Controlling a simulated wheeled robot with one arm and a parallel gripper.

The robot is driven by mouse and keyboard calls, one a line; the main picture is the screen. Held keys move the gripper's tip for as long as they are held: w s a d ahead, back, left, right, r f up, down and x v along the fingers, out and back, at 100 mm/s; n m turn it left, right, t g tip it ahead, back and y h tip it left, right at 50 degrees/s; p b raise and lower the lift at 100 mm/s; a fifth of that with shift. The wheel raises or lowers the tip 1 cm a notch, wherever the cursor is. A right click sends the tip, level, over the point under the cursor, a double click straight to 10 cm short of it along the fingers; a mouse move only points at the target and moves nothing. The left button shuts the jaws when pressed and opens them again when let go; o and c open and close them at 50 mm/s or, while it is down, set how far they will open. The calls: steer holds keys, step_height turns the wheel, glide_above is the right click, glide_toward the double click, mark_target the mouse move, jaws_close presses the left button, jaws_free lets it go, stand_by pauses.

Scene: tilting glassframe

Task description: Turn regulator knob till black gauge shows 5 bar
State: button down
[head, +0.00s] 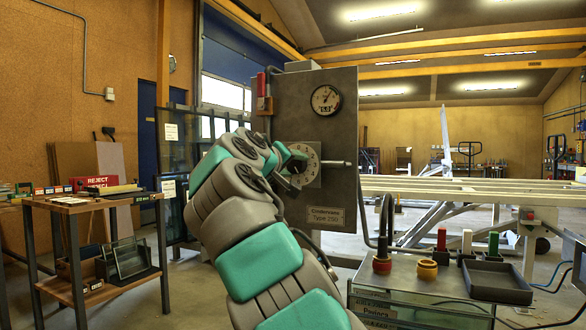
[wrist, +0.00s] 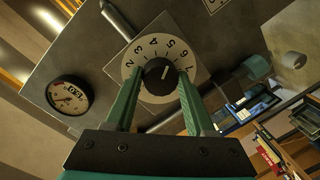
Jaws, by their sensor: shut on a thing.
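A round knob (wrist: 157,85) with a white pointer mark sits at the centre of a white dial (wrist: 136,51) numbered from 2 to 7 in the wrist view. Its mark points up and right, towards about 5 to 6. My gripper (wrist: 163,74) is shut on the knob, one finger on each side. In the head view my gripper (head: 291,160) reaches the dial (head: 310,153) on a grey panel and hides much of the knob. The black-rimmed gauge (head: 326,100) is above the dial; it also shows in the wrist view (wrist: 70,94). Its exact reading is too small to tell.
The panel (head: 340,140) carries a rod to the right of the dial and a red-handled part (head: 262,90) at its left edge. A workbench (head: 75,203) stands left. A glass-sided cabinet (head: 450,285) with coloured items and a dark tray (head: 497,281) stands lower right.

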steer(key=shift+f, duration=0.15)
steer(key=shift+c, duration=1.3)
jaws_free()
steer(key=shift+s, duration=0.1)
steer(key=v, duration=0.7)
steer(key=shift+s+b, duration=0.2)
steer(key=shift+b, duration=0.2)
